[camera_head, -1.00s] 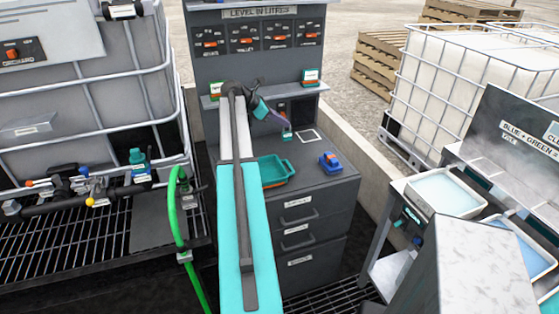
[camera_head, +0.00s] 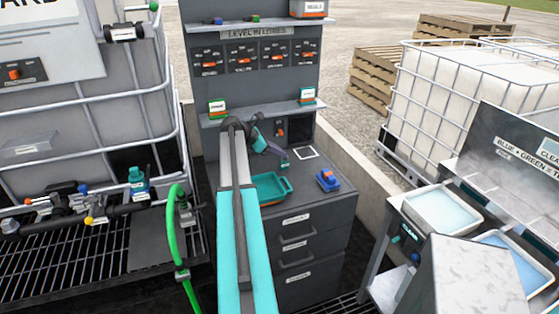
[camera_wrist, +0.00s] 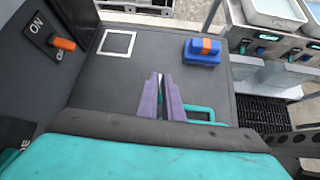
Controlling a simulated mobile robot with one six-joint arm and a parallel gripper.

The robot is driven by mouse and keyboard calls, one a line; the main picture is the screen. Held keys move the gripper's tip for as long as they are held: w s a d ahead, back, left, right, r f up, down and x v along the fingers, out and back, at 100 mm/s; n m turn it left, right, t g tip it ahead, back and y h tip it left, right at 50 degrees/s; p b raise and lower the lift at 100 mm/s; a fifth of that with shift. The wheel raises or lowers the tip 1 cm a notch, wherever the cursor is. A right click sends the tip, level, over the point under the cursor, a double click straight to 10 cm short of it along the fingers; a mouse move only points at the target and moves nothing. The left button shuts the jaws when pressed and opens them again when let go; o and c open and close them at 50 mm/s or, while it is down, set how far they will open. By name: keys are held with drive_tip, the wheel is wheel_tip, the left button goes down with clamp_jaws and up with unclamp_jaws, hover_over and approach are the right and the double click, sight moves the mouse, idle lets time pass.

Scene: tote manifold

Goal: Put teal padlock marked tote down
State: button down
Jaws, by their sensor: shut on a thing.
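My gripper (camera_head: 278,153) reaches over the grey cabinet's worktop, and its purple fingers also show in the wrist view (camera_wrist: 165,98). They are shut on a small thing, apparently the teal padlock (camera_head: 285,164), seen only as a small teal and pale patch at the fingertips. In the wrist view the fingers mostly hide it, so its marking cannot be read. Whether it touches the worktop cannot be told. A white-outlined square (camera_head: 305,153) is on the worktop behind and right of the fingers, and also shows in the wrist view (camera_wrist: 116,43).
A teal tray (camera_head: 289,185) stands at the front of the worktop. A blue and orange block (camera_head: 327,181) sits to its right, also in the wrist view (camera_wrist: 202,56). The switch panel (camera_head: 260,58) rises behind. A green hose (camera_head: 176,220) hangs left.

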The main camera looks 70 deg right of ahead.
drive_tip(key=shift+f, duration=0.1)
drive_tip(key=shift+f+p, duration=0.55)
drive_tip(key=shift+f, duration=1.25)
drive_tip(key=c, duration=1.9)
unclamp_jaws()
drive_tip(key=shift+f, duration=0.1)
drive_tip(key=shift+b+v, duration=1.55)
drive_tip(key=shift+v, duration=4.55)
